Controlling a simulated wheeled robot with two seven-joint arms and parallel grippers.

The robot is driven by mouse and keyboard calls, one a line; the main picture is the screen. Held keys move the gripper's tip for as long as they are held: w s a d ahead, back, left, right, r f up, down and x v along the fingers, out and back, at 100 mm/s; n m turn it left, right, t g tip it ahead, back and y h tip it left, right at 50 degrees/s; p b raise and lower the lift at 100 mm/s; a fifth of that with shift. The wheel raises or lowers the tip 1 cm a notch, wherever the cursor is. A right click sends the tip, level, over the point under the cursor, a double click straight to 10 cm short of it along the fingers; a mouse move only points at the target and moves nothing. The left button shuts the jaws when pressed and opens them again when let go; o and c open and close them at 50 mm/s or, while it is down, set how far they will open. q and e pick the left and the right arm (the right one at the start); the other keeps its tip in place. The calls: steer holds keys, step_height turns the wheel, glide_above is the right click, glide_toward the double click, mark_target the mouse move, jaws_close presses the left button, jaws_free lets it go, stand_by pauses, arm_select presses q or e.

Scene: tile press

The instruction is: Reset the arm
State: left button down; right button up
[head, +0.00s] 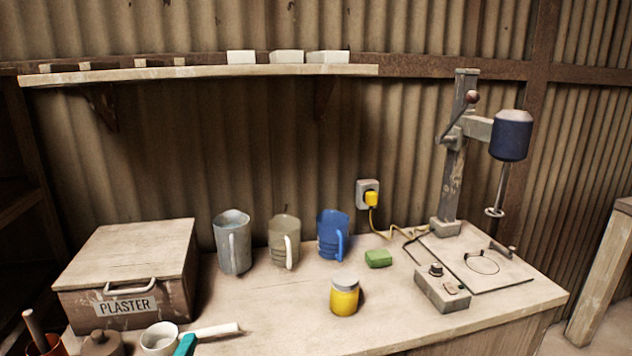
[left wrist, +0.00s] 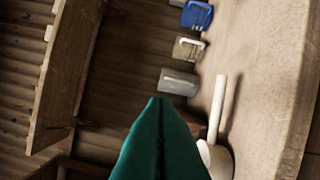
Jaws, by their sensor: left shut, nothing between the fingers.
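My left gripper (head: 185,346) shows only as a teal fingertip at the bottom edge of the head view, near the white scoop (head: 158,340) and its handle. In the left wrist view my left gripper (left wrist: 158,104) has its teal fingers pressed together, with nothing between them. The scoop (left wrist: 215,160) lies on the bench just right of the fingers, its handle pointing up the picture. I cannot tell the exact gap between them. My right gripper is in neither view.
A plaster box (head: 125,250) stands at the left. A grey jug (head: 230,243), an olive jug (head: 281,244) and a blue jug (head: 330,238) stand behind a yellow jar (head: 344,296). A mixer stand (head: 455,170) and control box (head: 441,290) are right. The front middle is clear.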

arm_select(q)
steer(key=s+a+f+n+g+y, duration=0.1)
steer(key=s+f+n+g, duration=0.35)
steer(key=f, duration=0.35)
steer(key=s+a+f+n+g, duration=0.1)
steer(key=s+f+n+g, duration=0.35)
steer(key=f, duration=0.35)
steer(key=s+d+f+n+g+h, duration=0.1)
steer(key=s+f+n+g, duration=0.5)
steer(key=s, duration=0.6)
step_height(320, 180, down, 26)
steer(key=s+m+g+p, duration=0.1)
steer(key=s+m+p, duration=0.1)
steer(key=s+a+f+g+p, duration=0.1)
steer(key=s+a+f, duration=0.1)
steer(key=s+f, duration=1.2)
steer(key=shift+s+a, duration=0.15)
steer(key=shift+s, duration=0.95)
steer(key=shift+f, duration=0.1)
